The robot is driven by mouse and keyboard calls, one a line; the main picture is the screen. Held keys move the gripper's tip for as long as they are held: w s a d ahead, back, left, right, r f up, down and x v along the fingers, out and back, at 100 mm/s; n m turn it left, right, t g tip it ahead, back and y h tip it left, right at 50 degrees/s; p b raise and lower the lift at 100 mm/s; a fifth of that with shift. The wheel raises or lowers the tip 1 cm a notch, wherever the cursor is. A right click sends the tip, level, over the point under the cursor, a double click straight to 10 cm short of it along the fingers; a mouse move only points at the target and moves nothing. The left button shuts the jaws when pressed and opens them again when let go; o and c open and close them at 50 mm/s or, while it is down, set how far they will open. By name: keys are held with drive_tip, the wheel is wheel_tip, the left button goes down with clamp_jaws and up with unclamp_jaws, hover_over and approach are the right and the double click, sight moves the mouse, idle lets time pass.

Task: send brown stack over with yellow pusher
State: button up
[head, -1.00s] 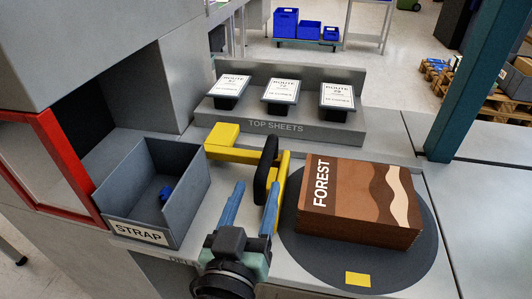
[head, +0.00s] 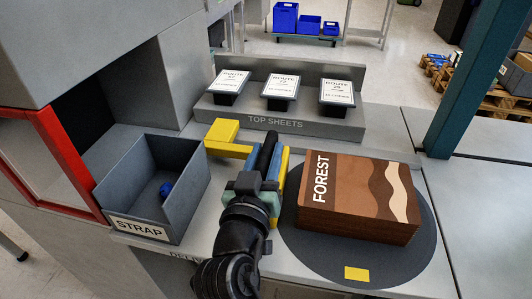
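The brown stack (head: 365,190), marked FOREST, lies flat on a dark round plate (head: 350,264) at the right. The yellow pusher (head: 222,131) stands left of the stack, apart from it. Its yellow upright part (head: 284,163) faces the stack, and its black handle (head: 266,152) is on the near side. My gripper (head: 264,163) has its blue fingers around the black handle, one on each side. My gripper partly hides the handle and pusher. Whether the fingers press on the handle is not clear.
A grey bin (head: 140,205) labelled STRAP, with a small blue thing (head: 166,190) inside, stands at the left. The grey TOP SHEETS rack (head: 300,128) at the back holds three route sheets. A yellow mark (head: 356,273) is on the plate's near edge. A teal post (head: 473,75) rises at right.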

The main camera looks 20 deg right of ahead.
clamp_jaws()
idle(1.1)
